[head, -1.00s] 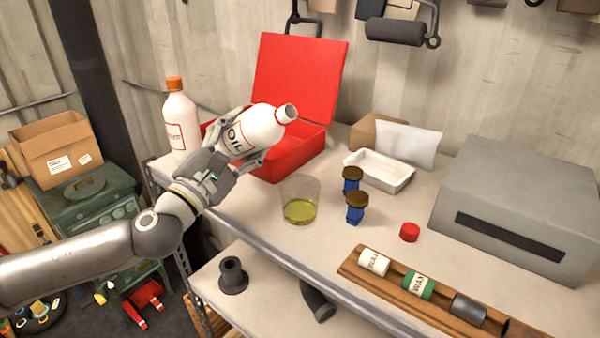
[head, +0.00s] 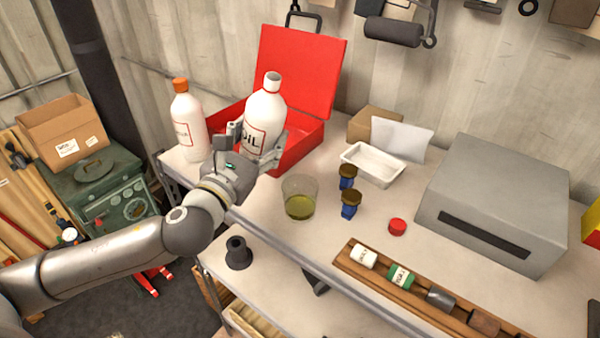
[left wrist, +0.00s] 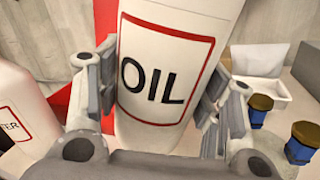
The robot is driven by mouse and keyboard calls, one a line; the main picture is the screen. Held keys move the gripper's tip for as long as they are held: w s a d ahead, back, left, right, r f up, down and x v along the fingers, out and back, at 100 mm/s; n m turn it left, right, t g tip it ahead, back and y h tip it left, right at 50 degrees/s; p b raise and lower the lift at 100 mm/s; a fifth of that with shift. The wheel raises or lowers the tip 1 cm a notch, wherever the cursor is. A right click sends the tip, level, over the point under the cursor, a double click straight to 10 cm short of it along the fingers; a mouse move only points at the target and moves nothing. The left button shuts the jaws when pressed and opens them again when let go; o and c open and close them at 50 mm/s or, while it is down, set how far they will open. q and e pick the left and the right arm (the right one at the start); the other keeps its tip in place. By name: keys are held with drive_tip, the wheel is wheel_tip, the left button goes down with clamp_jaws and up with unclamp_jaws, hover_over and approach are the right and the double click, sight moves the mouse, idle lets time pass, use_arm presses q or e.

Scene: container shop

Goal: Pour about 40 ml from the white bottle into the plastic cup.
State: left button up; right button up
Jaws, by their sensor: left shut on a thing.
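The white bottle (head: 267,111) has a red-framed OIL label and an open top with no cap on it. My left gripper (head: 262,143) is shut on its lower body and holds it nearly upright in front of the red case. In the left wrist view the bottle (left wrist: 152,125) stands between both fingers. The clear plastic cup (head: 300,198) stands on the bench to the right of my left gripper, with yellow-green liquid in its lower part. I cannot tell whether the bottle's base touches the bench. My right gripper is not in view.
A second white bottle with an orange cap (head: 187,122) stands close left of my gripper. An open red case (head: 301,150) is behind. Two blue jars (head: 349,207), a red cap (head: 397,227), a white tray (head: 371,165) and a grey box (head: 497,205) are to the right.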

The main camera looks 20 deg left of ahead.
use_arm(q)
drive_tip(key=shift+s+d+r+n+p, duration=0.15)
drive_tip(key=shift+d+n+p, duration=0.25)
drive_tip(key=shift+n+p, duration=0.4)
drive_tip(key=shift+s+d+r+n+g+p, duration=0.15)
drive_tip(key=shift+d+n+g+p, duration=0.1)
drive_tip(key=shift+n+p, duration=0.15)
drive_tip(key=shift+w+d+r+n+g+p, duration=0.15)
drive_tip(key=shift+n+g+p, duration=0.15)
drive_tip(key=shift+n, duration=0.2)
drive_tip(key=shift+s, duration=0.1)
drive_tip(key=shift+a, duration=0.1)
